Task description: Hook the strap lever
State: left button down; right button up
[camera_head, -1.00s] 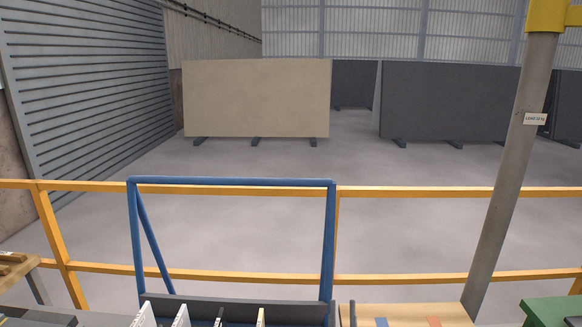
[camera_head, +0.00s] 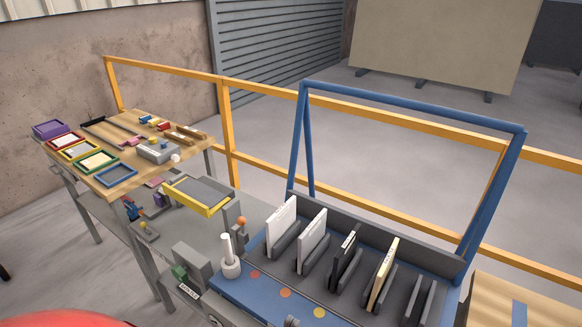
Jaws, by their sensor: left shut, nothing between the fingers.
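I cannot pick out the strap lever with certainty. A blue rack (camera_head: 410,112) with a tall tube frame stands at the centre right, with white, dark and cream slab samples (camera_head: 281,228) upright in its slots. A small grey part at the bottom edge, in front of the rack, seems to be the tip of my left gripper (camera_head: 291,321); most of it is cut off and nothing shows held in it. My right gripper is not in view.
A wooden table (camera_head: 190,146) with coloured trays stands at the back left. A yellow-edged tray (camera_head: 197,208) and a white upright post (camera_head: 228,250) are on the grey bench. An orange railing (camera_head: 226,115) runs behind. Open floor lies beyond it.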

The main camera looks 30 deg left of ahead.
aim_at(242, 238)
jog(key=u, duration=1.25)
